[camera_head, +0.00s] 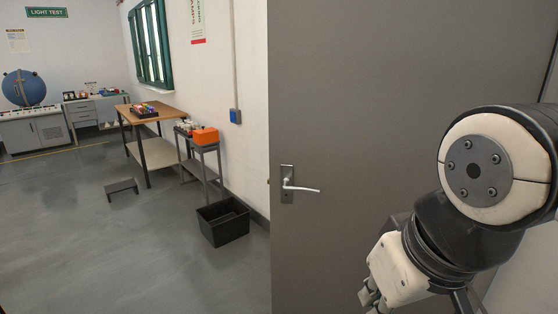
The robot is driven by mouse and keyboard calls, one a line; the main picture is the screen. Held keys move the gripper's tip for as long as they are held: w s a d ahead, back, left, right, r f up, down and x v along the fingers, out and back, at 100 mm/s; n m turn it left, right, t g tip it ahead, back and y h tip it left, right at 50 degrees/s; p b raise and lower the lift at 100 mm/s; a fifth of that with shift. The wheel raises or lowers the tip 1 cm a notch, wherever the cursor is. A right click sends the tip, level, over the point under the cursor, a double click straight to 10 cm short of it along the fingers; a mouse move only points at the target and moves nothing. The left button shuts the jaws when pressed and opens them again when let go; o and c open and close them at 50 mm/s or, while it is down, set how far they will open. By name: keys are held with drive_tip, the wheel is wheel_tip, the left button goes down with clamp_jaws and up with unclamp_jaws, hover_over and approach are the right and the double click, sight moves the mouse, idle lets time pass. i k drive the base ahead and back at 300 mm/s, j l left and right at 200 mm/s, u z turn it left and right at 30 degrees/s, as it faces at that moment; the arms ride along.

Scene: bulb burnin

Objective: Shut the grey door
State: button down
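The grey door (370,90) fills the right half of the head view. Its left edge stands beside a view into the room, so the doorway there is open. A silver lever handle (300,188) on a plate sits near the door's left edge. My gripper (372,300) is low in the view, right of and below the handle, apart from it. It is partly cut off by the bottom edge and partly hidden by my wrist, so its opening does not show. My arm covers the door's lower right part.
A black crate (223,222) stands on the floor left of the door. Behind it are a small grey stand (205,165) with an orange box (205,136), a wooden-topped table (160,113) and a low step (121,188). The floor (60,230) at left is clear.

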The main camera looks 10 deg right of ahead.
sight(364, 95)
drive_tip(key=z, duration=0.65)
drive_tip(key=i+j+u, duration=0.3)
drive_tip(key=i+j, duration=0.5)
drive_tip(key=i, duration=0.1)
